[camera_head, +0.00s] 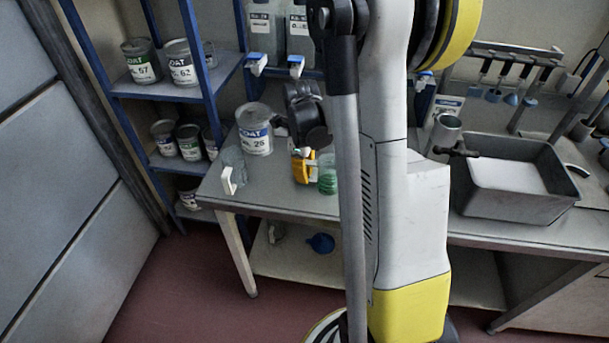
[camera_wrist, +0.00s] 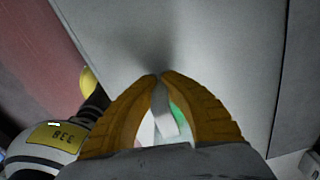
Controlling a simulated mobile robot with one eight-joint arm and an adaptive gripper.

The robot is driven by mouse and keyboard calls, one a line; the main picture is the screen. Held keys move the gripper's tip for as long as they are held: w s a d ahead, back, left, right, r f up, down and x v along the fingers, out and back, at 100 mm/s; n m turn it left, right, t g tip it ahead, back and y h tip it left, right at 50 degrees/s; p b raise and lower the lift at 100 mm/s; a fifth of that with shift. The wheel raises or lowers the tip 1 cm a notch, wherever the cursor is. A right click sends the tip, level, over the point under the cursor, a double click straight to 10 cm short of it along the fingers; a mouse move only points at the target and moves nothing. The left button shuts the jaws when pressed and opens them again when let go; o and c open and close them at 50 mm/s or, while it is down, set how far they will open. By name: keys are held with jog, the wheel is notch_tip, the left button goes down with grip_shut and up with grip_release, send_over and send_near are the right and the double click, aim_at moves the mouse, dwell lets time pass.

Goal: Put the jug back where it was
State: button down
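A see-through jug with green in it (camera_head: 327,180) is right beside my gripper (camera_head: 303,168), over the front part of the bench, partly behind my arm. In the wrist view, my gripper's yellow fingers (camera_wrist: 160,80) are brought together at the tips around a white strip (camera_wrist: 165,118), which looks like the jug's handle. A bit of green (camera_wrist: 178,116) shows behind it. I cannot tell whether the jug rests on the bench or hangs just above it. Another clear jug with a white handle (camera_head: 232,168) stands at the bench's left end.
A can labelled 25 (camera_head: 255,130) stands behind the clear jug. The grey bench (camera_head: 290,196) is bare along its left front edge. A grey basin (camera_head: 540,199) and a metal cup (camera_head: 446,130) are to the right. Blue shelving (camera_head: 180,95) with cans stands at the left.

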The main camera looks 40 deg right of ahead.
jog(key=c, duration=1.6)
grip_release()
notch_tip(320, 180, up, 12)
jog(key=p, duration=0.4)
jog(key=shift+w+a+f+p, duration=0.1)
jog(key=shift+a+f+p, duration=0.05)
jog(key=shift+p, duration=0.15)
jog(key=shift+a+r, duration=0.15)
jog(key=shift+r, duration=0.15)
jog(key=shift+s+a+r+n+t, duration=1.5)
jog(key=shift+a+n, duration=1.9)
jog(key=shift+n, duration=1.55)
jog(key=shift+s+a+r+n+t, duration=0.95)
jog(key=shift+s+a+r+n, duration=0.9)
jog(key=shift+a+n, duration=2.4)
jog(key=shift+s+a+r+n+t, duration=1.25)
jog(key=shift+s+a+n, duration=1.1)
jog(key=shift+n, duration=3.35)
